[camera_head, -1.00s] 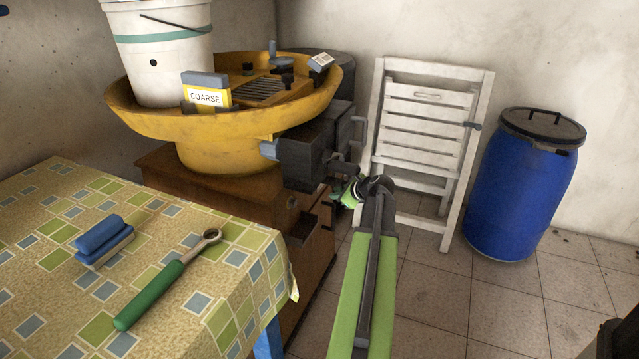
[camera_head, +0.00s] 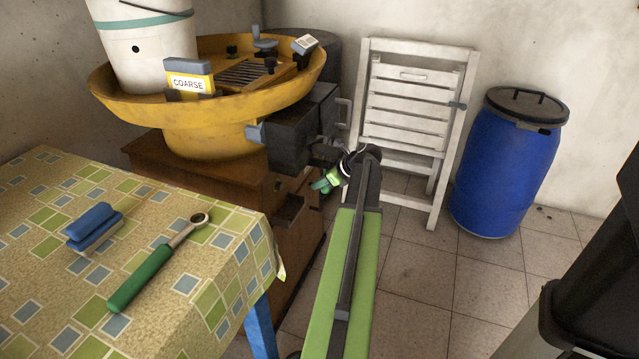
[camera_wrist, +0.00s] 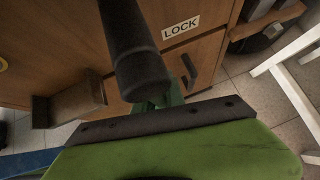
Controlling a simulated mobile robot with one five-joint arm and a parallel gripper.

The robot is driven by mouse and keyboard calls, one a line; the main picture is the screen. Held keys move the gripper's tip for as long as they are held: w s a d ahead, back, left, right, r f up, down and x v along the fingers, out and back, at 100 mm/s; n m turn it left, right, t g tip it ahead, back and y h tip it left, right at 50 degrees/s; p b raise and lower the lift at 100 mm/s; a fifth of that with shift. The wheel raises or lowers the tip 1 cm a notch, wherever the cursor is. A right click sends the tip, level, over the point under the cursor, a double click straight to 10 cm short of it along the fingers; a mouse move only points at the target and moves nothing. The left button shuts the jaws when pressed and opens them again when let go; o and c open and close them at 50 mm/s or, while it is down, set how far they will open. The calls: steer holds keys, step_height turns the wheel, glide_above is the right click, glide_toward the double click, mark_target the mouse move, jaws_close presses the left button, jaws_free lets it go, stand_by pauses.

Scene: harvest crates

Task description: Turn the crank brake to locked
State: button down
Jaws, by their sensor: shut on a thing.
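The yellow-bowled machine (camera_head: 205,125) stands on a wooden cabinet, with a dark box and crank parts (camera_head: 328,150) on its right side. My gripper (camera_head: 325,184) is at the lower end of these dark parts, beside the cabinet's right edge. In the wrist view a thick dark cylindrical handle (camera_wrist: 137,55) comes down to my gripper (camera_wrist: 162,102). My gripper is shut on this handle; a green finger shows behind its end, and the grip is partly hidden. A LOCK label (camera_wrist: 181,27) is on the wooden cabinet front behind the handle.
A tiled table (camera_head: 60,190) at the left holds a green-handled wrench (camera_head: 150,270) and a blue brush (camera_head: 93,225). A folded white chair (camera_head: 410,130) leans on the wall near a blue barrel (camera_head: 505,170). A black object (camera_head: 590,300) stands at the right edge.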

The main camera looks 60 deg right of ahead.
steer(key=shift+s+a+f, duration=0.1)
steer(key=shift+s+f, duration=0.05)
steer(key=shift+s, duration=0.15)
steer(key=c, duration=1.4)
jaws_free()
steer(key=shift+r, duration=0.2)
steer(key=p+v, duration=1.2)
steer(key=v, duration=0.5)
steer(key=shift+s, duration=0.1)
